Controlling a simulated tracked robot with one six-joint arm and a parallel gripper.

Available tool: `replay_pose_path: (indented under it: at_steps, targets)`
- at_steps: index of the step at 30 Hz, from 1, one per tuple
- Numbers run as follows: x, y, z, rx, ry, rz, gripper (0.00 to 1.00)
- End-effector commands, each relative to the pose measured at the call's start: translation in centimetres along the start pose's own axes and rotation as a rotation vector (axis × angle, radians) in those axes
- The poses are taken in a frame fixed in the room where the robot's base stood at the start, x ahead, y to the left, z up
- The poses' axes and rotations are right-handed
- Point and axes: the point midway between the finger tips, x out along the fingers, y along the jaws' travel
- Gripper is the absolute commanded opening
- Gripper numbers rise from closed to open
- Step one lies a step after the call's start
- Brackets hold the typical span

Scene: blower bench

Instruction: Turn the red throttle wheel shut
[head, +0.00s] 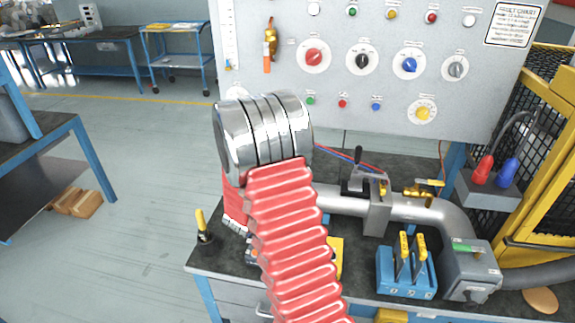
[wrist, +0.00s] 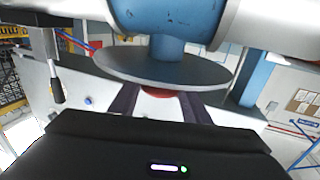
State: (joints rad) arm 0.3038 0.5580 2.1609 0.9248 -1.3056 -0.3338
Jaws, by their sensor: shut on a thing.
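The red throttle wheel (wrist: 159,94) shows in the wrist view only as a thin red strip under a wide grey disc (wrist: 120,70). My gripper (wrist: 161,91) reaches up to it, with one dark finger on each side of the red strip. The fingers are shut on the wheel. The disc hides their tips and most of the wheel, so I cannot tell how far it is turned. In the head view I cannot make out the wheel or my gripper; my arm fills the middle of the picture.
A grey pipe (head: 425,211) runs along the dark bench to a box, past a black-handled lever (head: 358,156). A blue tool holder (head: 405,273) stands in front. A control panel (head: 335,85) rises behind. Yellow fencing (head: 555,130) bounds the right. Open floor (head: 150,145) lies left.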

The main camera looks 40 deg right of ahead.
Motion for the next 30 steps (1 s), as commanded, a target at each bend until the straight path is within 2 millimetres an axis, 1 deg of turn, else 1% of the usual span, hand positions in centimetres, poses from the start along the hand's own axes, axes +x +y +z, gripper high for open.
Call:
replay_pose_path:
  at_steps: [1,24,30]
  targets:
    - [-0.19,-0.55,0.03,0.0,0.001,0.016,0.21]
    - [-0.07,-0.66,-0.03,0.003,0.001,0.533,0.21]
    - [-0.03,-0.64,-0.07,0.004,0.002,0.631,0.21]
